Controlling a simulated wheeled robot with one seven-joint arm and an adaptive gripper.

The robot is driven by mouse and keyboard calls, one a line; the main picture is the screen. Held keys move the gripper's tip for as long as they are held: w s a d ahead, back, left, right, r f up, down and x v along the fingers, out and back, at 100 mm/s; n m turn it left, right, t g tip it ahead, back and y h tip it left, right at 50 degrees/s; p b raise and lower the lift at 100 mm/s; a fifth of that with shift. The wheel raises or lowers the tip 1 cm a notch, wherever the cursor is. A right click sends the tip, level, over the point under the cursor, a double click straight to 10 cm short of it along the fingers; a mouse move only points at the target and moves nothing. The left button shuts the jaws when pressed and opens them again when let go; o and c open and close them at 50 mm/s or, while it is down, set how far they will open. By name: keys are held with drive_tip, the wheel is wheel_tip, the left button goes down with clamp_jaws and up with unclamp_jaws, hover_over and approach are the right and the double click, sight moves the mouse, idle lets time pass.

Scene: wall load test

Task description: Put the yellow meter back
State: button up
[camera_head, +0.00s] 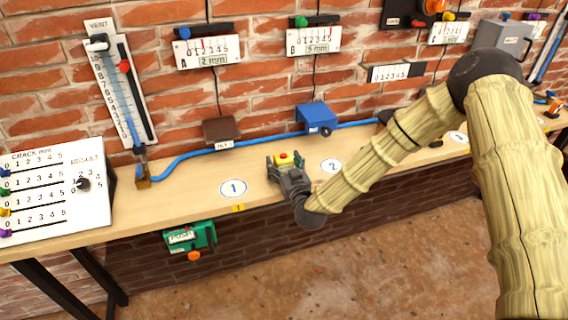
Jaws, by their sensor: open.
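A small yellow meter (284,157) with a red top sits on the wooden shelf, between the markers 1 and 2. My gripper (287,165) reaches in from the front, with its fingers beside the yellow meter. The jaws are open, and I cannot tell whether a finger touches the meter. The gripper hides the meter's lower front part.
Numbered markers 1 (233,188) and 2 (331,166) lie on the shelf (190,205). Behind are a brown block (221,130), a blue box (316,118) and a blue hose (183,153). A green device (189,238) hangs below the front edge. Gauges A (207,51) and B (313,41) are on the brick wall.

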drive_tip(key=shift+s+r, duration=0.1)
drive_tip(key=b+v, duration=0.2)
drive_tip(key=v, duration=0.9)
drive_tip(key=shift+s, duration=0.4)
drive_tip(key=shift+d, duration=0.1)
drive_tip(key=s+d+f+m+g+h, duration=0.1)
drive_tip(key=s+d+f+g, duration=0.25)
drive_tip(key=s+f, duration=0.6)
drive_tip(key=s+d+f+g+h, duration=0.15)
drive_tip(key=s+f+g, duration=0.4)
drive_tip(key=f, duration=0.75)
drive_tip(key=s+d+f+m+g+h, duration=0.1)
drive_tip(key=s+d+f+g, duration=0.1)
drive_tip(key=s, duration=0.6)
drive_tip(key=s+d+f+m+g+h, duration=0.1)
drive_tip(key=s+d+f+g, duration=0.2)
drive_tip(key=s+d, duration=0.4)
drive_tip(key=s+d+f+m+g+h, duration=0.1)
drive_tip(key=s+d+f+g, duration=0.2)
drive_tip(key=s, duration=0.7)
drive_tip(key=shift+d+f, duration=0.7)
drive_tip(key=shift+d, duration=0.3)
drive_tip(key=shift+s, duration=0.15)
